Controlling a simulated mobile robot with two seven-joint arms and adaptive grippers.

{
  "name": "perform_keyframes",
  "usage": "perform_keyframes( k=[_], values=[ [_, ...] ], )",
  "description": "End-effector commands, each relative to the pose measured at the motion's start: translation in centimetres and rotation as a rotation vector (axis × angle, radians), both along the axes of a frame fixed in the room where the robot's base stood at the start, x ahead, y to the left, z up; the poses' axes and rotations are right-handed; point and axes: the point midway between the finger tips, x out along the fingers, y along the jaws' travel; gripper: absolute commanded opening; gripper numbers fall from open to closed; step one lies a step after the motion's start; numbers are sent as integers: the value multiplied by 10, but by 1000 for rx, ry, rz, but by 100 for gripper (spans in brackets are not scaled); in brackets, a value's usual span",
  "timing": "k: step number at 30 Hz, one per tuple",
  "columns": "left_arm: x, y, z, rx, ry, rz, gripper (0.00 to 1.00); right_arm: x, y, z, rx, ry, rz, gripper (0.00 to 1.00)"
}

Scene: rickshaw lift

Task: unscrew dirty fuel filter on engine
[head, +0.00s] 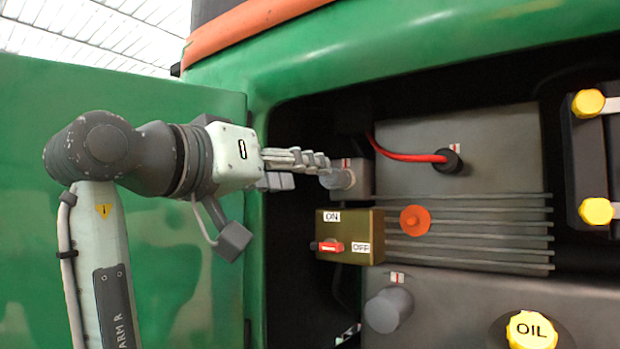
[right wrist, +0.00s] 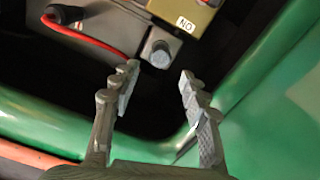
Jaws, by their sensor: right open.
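A grey cylindrical cap, likely the fuel filter (head: 341,179), sticks out of a small grey block on the engine in the head view. In the right wrist view the same grey cylinder (right wrist: 157,54) lies just beyond and between the fingertips. My right gripper (head: 318,163) reaches in from the left with its fingers close to the cylinder. It also shows in the right wrist view (right wrist: 158,77), open and empty, fingers apart on either side. A second grey cylinder (head: 388,309) sits lower on the engine. I cannot tell dirt on either. My left gripper is out of view.
A switch box (head: 349,237) with a red ON/OFF lever sits just below the cylinder. A red cable (head: 408,155) runs to its right. A yellow OIL cap (head: 531,330) is at lower right. The green door (head: 180,255) and bay frame border the left side.

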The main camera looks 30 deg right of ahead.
Motion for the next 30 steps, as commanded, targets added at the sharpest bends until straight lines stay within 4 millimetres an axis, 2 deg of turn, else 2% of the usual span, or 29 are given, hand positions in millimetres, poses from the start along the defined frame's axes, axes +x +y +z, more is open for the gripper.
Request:
perform_keyframes(
  k=[18,20,21,26,30],
  values=[
    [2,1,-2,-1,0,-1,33,33,-81,0,-1,2,-2,45],
    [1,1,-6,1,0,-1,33,34,-81,-3,13,-36,2,45],
    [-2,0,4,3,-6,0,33,34,-80,-4,28,-70,1,45],
    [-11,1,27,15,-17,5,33,33,-80,-4,83,-204,2,45],
    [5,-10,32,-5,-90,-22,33,33,-80,-2,113,-277,2,45]
  ],
)
